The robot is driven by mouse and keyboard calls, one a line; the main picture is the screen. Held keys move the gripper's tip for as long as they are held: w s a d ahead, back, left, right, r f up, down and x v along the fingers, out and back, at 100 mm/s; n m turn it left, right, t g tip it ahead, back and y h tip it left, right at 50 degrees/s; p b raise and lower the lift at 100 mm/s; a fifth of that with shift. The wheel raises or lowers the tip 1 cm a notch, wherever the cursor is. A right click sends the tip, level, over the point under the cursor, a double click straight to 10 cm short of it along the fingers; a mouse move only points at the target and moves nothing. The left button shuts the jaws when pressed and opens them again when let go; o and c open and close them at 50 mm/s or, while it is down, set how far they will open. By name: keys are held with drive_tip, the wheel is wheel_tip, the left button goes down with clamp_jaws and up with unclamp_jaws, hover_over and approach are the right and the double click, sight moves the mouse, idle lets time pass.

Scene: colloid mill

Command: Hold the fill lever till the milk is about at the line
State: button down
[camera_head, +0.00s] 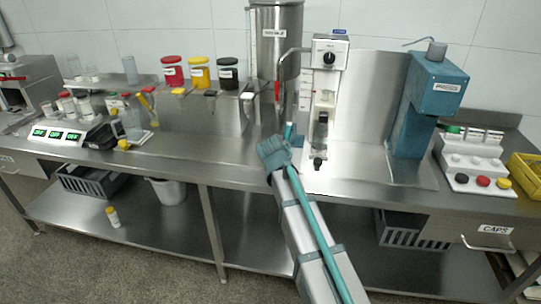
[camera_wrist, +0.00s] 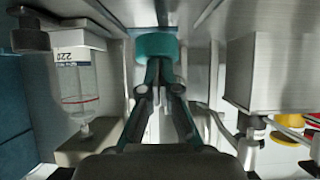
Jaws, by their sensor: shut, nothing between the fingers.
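The white filling unit (camera_head: 325,75) with a dial stands right of my gripper. A clear vessel (camera_head: 320,128) stands low in it. In the wrist view, this vessel (camera_wrist: 78,85) is at the left, with a red line and an upside-down "220" label. I cannot tell a milk level in it. A black knob (camera_head: 318,162) sticks out at the unit's front; it also shows in the wrist view (camera_wrist: 30,35). I cannot tell if it is the fill lever. My gripper (camera_head: 288,132) is shut and empty, left of the vessel and apart from it. It also shows in the wrist view (camera_wrist: 156,50).
A steel tank (camera_head: 272,45) stands behind my gripper, with a red handle (camera_head: 277,90) on it. The blue press (camera_head: 430,105) is to the right. A steel dispenser stand (camera_head: 200,110) with red, yellow and black jars is to the left. Bare counter (camera_head: 235,165) lies in front.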

wheel_tip(320, 180, down, 2)
drive_tip(key=shift+a+b, duration=0.1)
drive_tip(key=shift+b, duration=0.55)
drive_tip(key=shift+f, duration=0.1)
drive_tip(key=shift+s+d+f, duration=0.2)
idle(0.8)
drive_tip(key=shift+r, duration=0.15)
idle(3.6)
drive_tip(key=w+r+v, duration=0.1)
drive_tip(key=r+v, duration=0.1)
drive_tip(key=v, duration=1.1)
drive_tip(key=shift+w, duration=0.1)
idle(0.5)
